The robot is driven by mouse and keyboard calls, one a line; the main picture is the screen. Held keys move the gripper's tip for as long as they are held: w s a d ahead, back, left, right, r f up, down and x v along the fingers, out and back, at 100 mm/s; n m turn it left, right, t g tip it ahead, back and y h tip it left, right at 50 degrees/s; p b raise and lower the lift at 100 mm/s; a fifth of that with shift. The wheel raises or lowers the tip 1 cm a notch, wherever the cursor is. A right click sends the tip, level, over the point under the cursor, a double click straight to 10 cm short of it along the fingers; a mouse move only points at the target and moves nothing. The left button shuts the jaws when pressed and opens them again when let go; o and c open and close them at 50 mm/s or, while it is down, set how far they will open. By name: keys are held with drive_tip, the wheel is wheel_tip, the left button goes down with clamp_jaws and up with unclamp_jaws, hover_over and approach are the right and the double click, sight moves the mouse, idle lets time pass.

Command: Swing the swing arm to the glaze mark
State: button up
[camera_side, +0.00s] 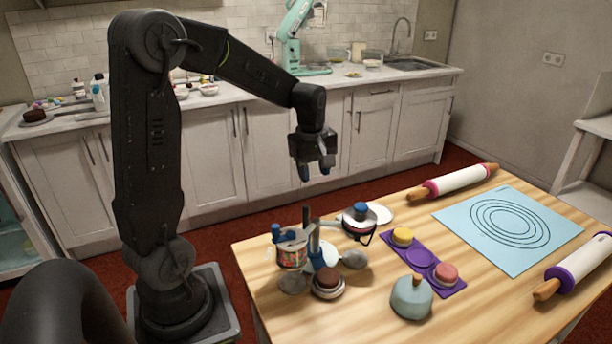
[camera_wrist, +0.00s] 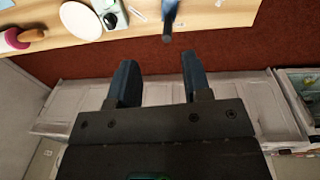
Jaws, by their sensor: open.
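The swing arm stand is at the left part of the table in the side view, with a dark upright post (camera_side: 308,222) and blue parts. A clear cup with colourful contents (camera_side: 291,254) hangs at its left side. Grey round pads lie around it, one at right (camera_side: 355,259). A small chocolate cake (camera_side: 327,279) sits at its front. Which pad or mark is the glaze mark, I cannot tell. My gripper (camera_side: 315,172) is open and empty, above and behind the stand; its two fingers also show in the wrist view (camera_wrist: 158,82). A blue post (camera_wrist: 169,16) shows beyond them.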

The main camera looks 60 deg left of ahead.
sight(305, 206)
drive_tip(key=a+f+n, duration=0.1)
drive_tip(key=a, duration=0.1)
drive_tip(key=a+f+n, duration=0.2)
drive_tip(key=w+a+f+n+g, duration=0.1)
drive_tip(key=a+f, duration=0.1)
drive_tip(key=shift+a+n+h, duration=0.1)
drive_tip(key=shift+n+h, duration=0.2)
wheel_tip(305, 206, down, 9)
drive_tip(key=shift+f, duration=0.15)
drive_tip(key=shift+c, duration=0.4)
drive_tip(key=c, duration=0.6)
drive_tip(key=shift+s, duration=0.1)
drive_tip(key=shift+c, duration=0.2)
drive_tip(key=shift+s, duration=1.35)
drive_tip(key=shift+s, duration=0.1)
